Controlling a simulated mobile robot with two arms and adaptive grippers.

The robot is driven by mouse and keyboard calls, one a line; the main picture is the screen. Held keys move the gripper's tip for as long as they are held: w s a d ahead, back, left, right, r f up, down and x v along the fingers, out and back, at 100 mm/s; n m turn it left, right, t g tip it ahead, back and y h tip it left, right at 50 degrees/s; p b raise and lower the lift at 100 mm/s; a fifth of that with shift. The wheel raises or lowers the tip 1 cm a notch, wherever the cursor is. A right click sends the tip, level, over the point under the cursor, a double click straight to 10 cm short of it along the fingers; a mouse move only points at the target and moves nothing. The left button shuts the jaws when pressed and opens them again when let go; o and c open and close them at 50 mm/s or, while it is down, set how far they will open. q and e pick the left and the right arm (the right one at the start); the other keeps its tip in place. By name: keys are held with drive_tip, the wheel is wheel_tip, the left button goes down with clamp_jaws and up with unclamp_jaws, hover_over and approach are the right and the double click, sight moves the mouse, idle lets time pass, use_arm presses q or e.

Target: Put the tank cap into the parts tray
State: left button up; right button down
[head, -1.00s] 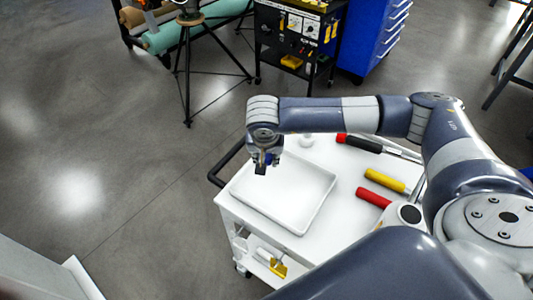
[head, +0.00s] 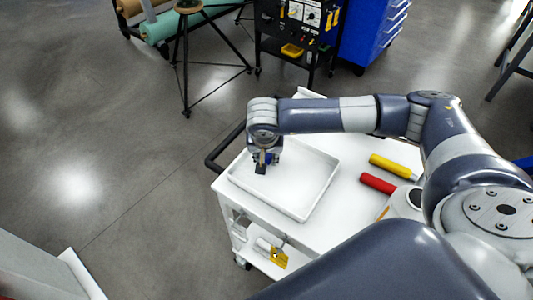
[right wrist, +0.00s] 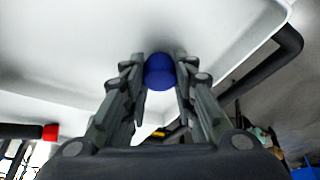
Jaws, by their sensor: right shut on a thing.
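The tank cap (right wrist: 159,72) is round and blue in the right wrist view, between my right gripper's fingertips (right wrist: 160,80). In the head view only a small blue bit of the cap (head: 272,158) shows beside the fingers. My right gripper (head: 263,165) points down, shut on the cap, over the back left part of the parts tray. The parts tray (head: 300,217) is a shallow white tray on the cart top. I cannot tell whether the cap touches the tray floor. My left gripper is not in view.
The white cart (head: 335,222) has a black handle (head: 224,148) at its left. A yellow-handled tool (head: 392,166) and a red-handled tool (head: 377,183) lie right of the tray. A black tripod stand (head: 187,60) and a blue cabinet (head: 368,32) stand farther back.

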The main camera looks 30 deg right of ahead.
drive_tip(key=shift+f+b, duration=0.3)
drive_tip(key=c, duration=1.2)
unclamp_jaws()
drive_tip(key=shift+o, duration=0.7)
drive_tip(key=shift+p+v, duration=0.55)
drive_tip(key=shift+v, duration=0.35)
drive_tip(key=shift+p+v, duration=1.3)
drive_tip(key=shift+v, duration=1.35)
drive_tip(key=shift+f, duration=0.1)
